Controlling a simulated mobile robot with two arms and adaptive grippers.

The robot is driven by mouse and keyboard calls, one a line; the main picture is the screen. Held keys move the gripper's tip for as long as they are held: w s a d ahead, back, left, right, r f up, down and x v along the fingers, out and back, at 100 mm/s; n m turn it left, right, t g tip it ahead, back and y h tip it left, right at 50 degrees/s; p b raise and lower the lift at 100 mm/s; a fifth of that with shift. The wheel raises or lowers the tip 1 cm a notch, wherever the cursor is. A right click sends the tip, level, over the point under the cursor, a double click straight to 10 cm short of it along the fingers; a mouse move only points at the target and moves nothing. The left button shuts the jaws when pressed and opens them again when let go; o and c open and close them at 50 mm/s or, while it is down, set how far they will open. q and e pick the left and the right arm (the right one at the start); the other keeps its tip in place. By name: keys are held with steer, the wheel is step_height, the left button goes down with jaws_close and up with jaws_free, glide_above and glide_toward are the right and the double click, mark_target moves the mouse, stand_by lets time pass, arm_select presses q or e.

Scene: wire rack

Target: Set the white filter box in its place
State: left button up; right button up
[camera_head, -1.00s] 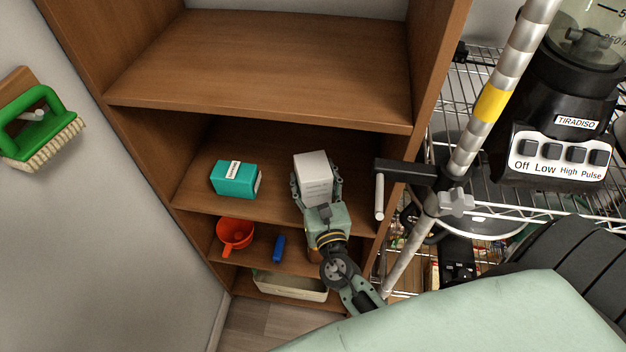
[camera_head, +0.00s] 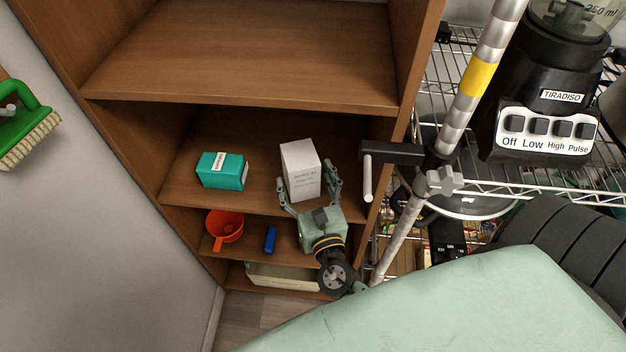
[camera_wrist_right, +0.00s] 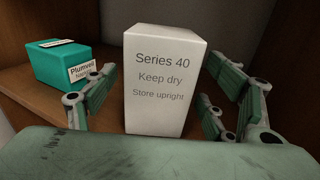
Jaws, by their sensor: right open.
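The white filter box (camera_head: 301,171) stands upright on the middle shelf (camera_head: 255,205) of the wooden cabinet, to the right of a teal box. In the right wrist view the white box (camera_wrist_right: 162,82) shows the printed words "Series 40", "Keep dry" and "Store upright". My right gripper (camera_head: 309,196) is open in front of the box. Its fingers are spread to either side of the box's near part, with gaps visible in the wrist view (camera_wrist_right: 160,95). The box's lower front is partly hidden there by my gripper's body. My left gripper is not in view.
The teal box (camera_head: 222,170) sits left on the same shelf. An orange funnel-like cup (camera_head: 225,227) and a blue object (camera_head: 270,240) are on the shelf below, above a pale bin (camera_head: 283,277). The cabinet's right wall and a metal pole (camera_head: 467,100) stand close to my right arm.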

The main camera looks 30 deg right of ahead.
steer(key=b+v, duration=0.2)
steer(key=v, duration=0.6)
stand_by(0.4)
